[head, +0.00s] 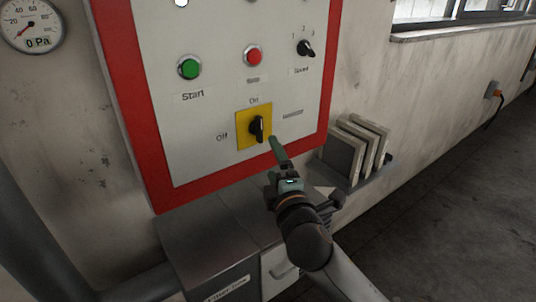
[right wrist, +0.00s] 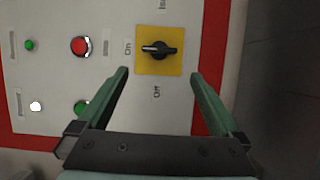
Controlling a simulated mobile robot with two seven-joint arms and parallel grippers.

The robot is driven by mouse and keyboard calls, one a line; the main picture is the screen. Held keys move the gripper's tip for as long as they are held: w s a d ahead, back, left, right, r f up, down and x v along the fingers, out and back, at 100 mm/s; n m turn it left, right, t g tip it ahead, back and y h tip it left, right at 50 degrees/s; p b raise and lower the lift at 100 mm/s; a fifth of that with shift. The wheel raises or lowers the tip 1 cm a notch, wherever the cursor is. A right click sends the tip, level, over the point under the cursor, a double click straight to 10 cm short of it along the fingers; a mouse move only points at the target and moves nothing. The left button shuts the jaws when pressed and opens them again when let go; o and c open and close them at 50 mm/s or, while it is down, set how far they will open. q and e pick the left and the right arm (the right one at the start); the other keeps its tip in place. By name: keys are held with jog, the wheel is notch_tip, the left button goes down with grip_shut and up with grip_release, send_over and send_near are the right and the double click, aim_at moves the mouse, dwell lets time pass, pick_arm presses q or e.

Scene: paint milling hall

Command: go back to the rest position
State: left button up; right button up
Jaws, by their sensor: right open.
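My right gripper (head: 273,143) reaches in from the lower right, just in front of the control panel (head: 215,150). In the right wrist view the right gripper (right wrist: 161,75) has its two green fingers wide apart with nothing between them. The black rotary switch (head: 257,128) on its yellow plate (head: 242,142) lies just beyond the fingertips. The rotary switch also shows in the right wrist view (right wrist: 159,49), clear of both fingers. Its handle lies in line with the On label. My left gripper is in neither view.
The panel has a red frame (head: 245,170), a green Start button (head: 188,68), a red button (head: 253,56) and a speed knob (head: 306,48). A grey metal cabinet (head: 215,240) stands below. Upright pale plates (head: 348,150) sit on a shelf to the right. Floor (head: 440,210) at right is clear.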

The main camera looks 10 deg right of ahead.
jog(key=s+f+m+g+y, duration=0.1)
jog(key=s+f+m+g, duration=0.2)
jog(key=f, duration=1)
jog(key=s+d+f+m+g, duration=0.1)
jog(key=s+f+m+g, duration=0.2)
jog(key=s+f, duration=0.9)
jog(key=s+d+f+m+g+y, duration=0.1)
jog(key=s+d+f+m+g, duration=0.1)
jog(key=s+f+m, duration=0.7)
jog(key=s+f, duration=0.3)
jog(key=f, duration=0.1)
jog(key=shift+d+f+m+g, duration=0.15)
jog(key=shift+d+m+g, duration=0.1)
jog(key=shift+m+g, duration=0.15)
